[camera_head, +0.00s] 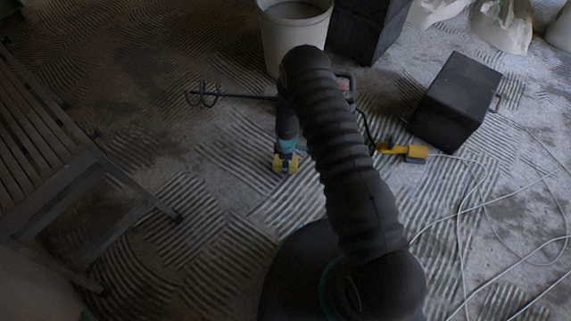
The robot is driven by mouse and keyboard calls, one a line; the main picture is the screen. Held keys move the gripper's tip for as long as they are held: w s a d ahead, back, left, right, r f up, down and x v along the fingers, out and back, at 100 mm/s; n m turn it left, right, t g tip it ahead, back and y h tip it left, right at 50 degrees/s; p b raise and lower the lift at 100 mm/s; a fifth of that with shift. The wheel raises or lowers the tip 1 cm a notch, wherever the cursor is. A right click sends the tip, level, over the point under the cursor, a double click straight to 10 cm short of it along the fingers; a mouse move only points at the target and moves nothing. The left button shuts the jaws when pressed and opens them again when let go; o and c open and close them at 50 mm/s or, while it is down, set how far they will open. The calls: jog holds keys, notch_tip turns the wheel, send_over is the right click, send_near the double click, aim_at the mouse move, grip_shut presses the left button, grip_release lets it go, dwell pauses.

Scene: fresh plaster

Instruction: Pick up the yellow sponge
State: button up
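The yellow sponge (278,164) shows as a small yellow patch left of centre, at the tip of my gripper. My gripper (287,159) hangs down from the arm's far end, a dark wrist with a teal section, and its tip covers the middle of the sponge. Yellow shows on both sides of the tip. The fingers are too small and dark to tell whether they are open or shut on it. I cannot tell whether the sponge touches the floor.
A mixer with a wire paddle (206,94) lies behind my gripper. A pale bucket (293,37) stands beyond it. A black box (457,103), a yellow connector (404,152) and loose white cables (462,212) lie right. A slatted wooden chair (40,150) is left. Ridged floor between is clear.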

jog(key=shift+r, duration=0.5)
jog(key=r, duration=0.2)
jog(key=d+r, duration=0.1)
jog(key=shift+s+r, duration=0.15)
jog(key=shift+r, duration=0.25)
jog(key=s+d+r, duration=0.4)
jog(key=d+r, duration=0.2)
jog(key=d, duration=0.3)
jog(key=shift+s+d, duration=0.2)
jog(key=shift+d, duration=0.2)
jog(key=shift+r, duration=0.1)
